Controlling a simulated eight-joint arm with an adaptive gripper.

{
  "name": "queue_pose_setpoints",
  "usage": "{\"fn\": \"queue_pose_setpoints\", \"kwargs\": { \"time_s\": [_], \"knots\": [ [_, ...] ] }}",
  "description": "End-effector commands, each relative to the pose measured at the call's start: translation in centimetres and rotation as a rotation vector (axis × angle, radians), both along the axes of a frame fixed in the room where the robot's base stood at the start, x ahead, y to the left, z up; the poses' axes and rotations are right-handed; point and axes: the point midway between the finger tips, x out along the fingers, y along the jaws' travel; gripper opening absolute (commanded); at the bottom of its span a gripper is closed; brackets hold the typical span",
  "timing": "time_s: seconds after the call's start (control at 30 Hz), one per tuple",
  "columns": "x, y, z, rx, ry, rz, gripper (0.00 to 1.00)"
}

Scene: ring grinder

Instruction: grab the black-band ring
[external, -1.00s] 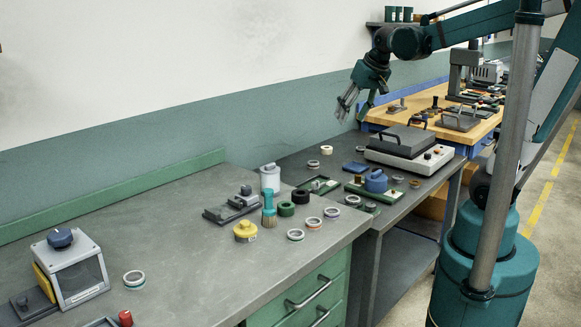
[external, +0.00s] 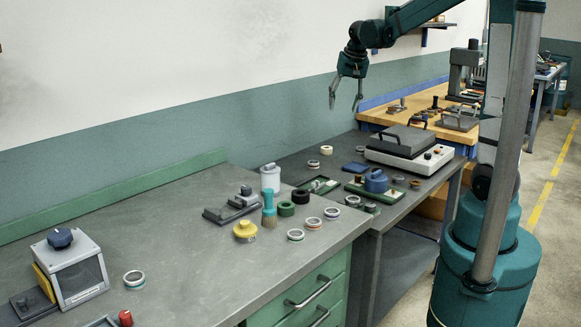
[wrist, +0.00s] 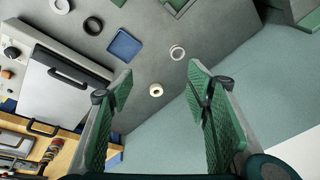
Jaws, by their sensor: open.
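My gripper (external: 346,109) is open and empty, high above the far end of the grey bench, with its fingers pointing down. In the wrist view its two green-padded fingers (wrist: 161,82) stand wide apart. Between and beyond them are a pale grey ring (wrist: 177,52) and a cream ring (wrist: 156,90), both far below. The same grey ring (external: 313,164) and cream ring (external: 326,150) lie near the wall in the external view. More banded rings lie on the near bench, one with an orange band (external: 314,223). I cannot tell which ring has the black band.
A blue tray (external: 355,167) lies beside the two rings. A white canister (external: 270,178) and a yellow-topped piece (external: 246,231) stand on the near bench. The wall runs close behind.

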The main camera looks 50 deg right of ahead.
Motion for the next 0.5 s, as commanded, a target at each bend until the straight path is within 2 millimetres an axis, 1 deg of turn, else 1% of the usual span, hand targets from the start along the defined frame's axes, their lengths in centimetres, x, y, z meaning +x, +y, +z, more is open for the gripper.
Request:
{"fn": "queue_pose_setpoints", "kwargs": {
  "time_s": [0.03, 0.1, 0.37, 0.5],
  "knots": [
    [0.7, -1.0, -0.2, 0.006, 0.007, -0.020, 0.49],
    [1.5, -2.2, -0.6, 0.015, 0.017, -0.052, 0.49],
    [4.1, -6.8, -2.5, 0.046, 0.051, -0.162, 0.49],
    [5.3, -9.4, -3.8, 0.063, 0.070, -0.222, 0.49]
  ]
}}
